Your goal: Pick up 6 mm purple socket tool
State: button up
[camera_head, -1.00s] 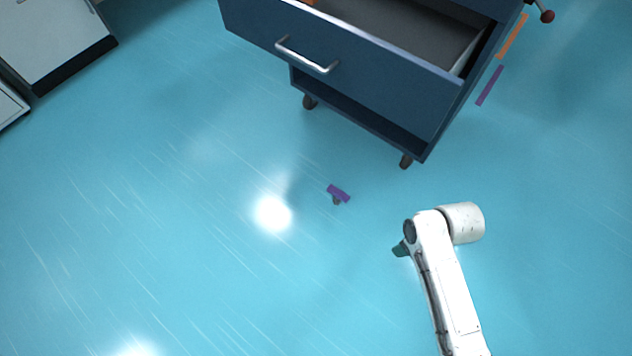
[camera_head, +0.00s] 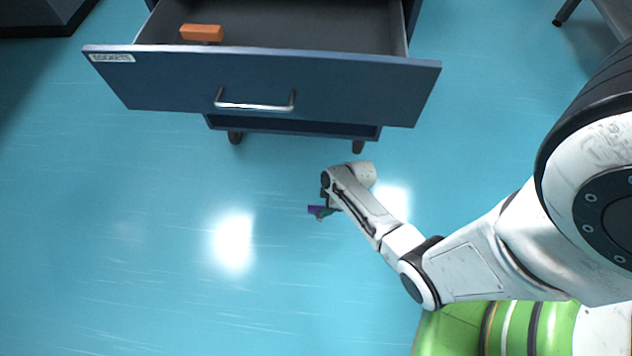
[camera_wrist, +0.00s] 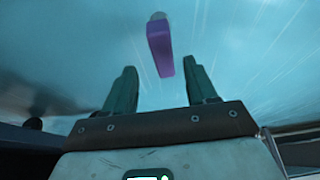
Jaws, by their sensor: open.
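The purple socket tool (camera_head: 316,210) lies on the blue floor in front of the drawer cabinet, partly hidden by my gripper in the head view. In the wrist view the purple tool (camera_wrist: 160,47) shows beyond the fingertips, with a grey end at the top. It lies between the lines of the two fingers, a little nearer the right one. My gripper (camera_wrist: 160,80) is open and empty, its dark green fingers apart on either side. In the head view my gripper (camera_head: 326,205) is right beside the tool; whether they touch cannot be told.
A dark blue cabinet with an open drawer (camera_head: 260,85) stands behind my gripper. An orange tool (camera_head: 201,33) lies in the drawer. A grey cabinet (camera_head: 45,12) is at the upper left and a table leg (camera_head: 566,12) at the upper right. The left floor is clear.

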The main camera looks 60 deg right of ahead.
jog(key=shift+b+x, duration=0.35)
jog(key=shift+x, duration=0.8)
jog(key=b+x, duration=0.2)
jog(key=x, duration=0.1)
jog(key=b+x, duration=0.1)
jog(key=x, duration=0.1)
jog(key=shift+s+a+f+b, duration=0.1)
jog(key=shift+s+b, duration=0.2)
jog(key=shift+b, duration=0.1)
grip_shut()
